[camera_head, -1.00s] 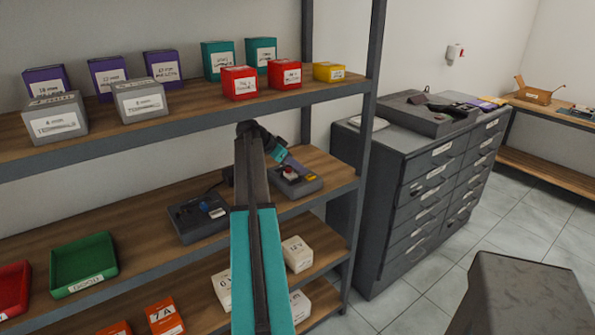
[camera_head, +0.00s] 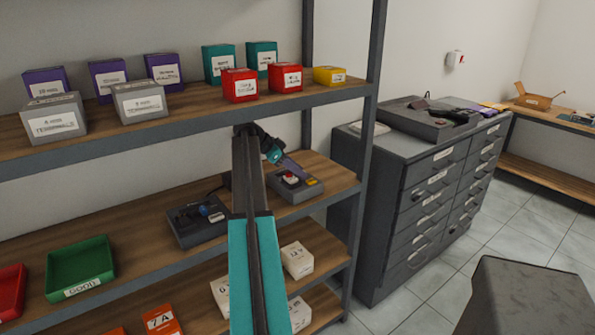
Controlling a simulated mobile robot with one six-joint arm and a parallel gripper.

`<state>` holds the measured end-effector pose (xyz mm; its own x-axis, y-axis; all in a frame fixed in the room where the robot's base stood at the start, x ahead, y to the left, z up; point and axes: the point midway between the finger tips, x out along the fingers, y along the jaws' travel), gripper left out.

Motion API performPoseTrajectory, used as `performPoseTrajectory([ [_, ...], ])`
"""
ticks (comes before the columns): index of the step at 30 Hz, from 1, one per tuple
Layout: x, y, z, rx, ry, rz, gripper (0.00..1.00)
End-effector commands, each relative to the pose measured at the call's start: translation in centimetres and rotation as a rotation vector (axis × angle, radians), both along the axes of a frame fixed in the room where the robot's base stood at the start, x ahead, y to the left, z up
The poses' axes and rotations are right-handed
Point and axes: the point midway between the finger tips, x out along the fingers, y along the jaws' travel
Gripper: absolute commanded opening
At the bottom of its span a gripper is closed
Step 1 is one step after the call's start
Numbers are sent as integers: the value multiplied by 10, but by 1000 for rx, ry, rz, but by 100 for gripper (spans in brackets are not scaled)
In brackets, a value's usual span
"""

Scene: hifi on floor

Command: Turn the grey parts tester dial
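Two grey devices sit on the middle shelf. A dark grey box (camera_head: 184,231) has a blue knob and a small light panel on its top. A lighter grey box (camera_head: 297,193) to its right has a red button on a white base and a yellow patch. I cannot tell for sure which one is the parts tester, and no dial is clearly legible. My gripper (camera_head: 296,169) hangs at the end of my folded teal and dark arm, just above or behind the lighter box. The gap between them is unclear. Its fingers are too small to tell apart.
The upper shelf (camera_head: 196,112) with several labelled boxes lies above my gripper. A shelf post (camera_head: 365,150) stands to the right. A green tray (camera_head: 80,268) is at the left. White boxes (camera_head: 297,260) lie below. A drawer cabinet (camera_head: 400,205) stands beyond the post.

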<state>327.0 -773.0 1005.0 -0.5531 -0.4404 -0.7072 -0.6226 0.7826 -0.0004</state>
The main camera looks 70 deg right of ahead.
Motion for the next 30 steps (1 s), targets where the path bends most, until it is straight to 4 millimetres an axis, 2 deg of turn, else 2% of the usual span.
performPoseTrajectory([
  [14,3,2,3,0,0,1,35],
  [30,37,28,46,-1,0,2,35],
])
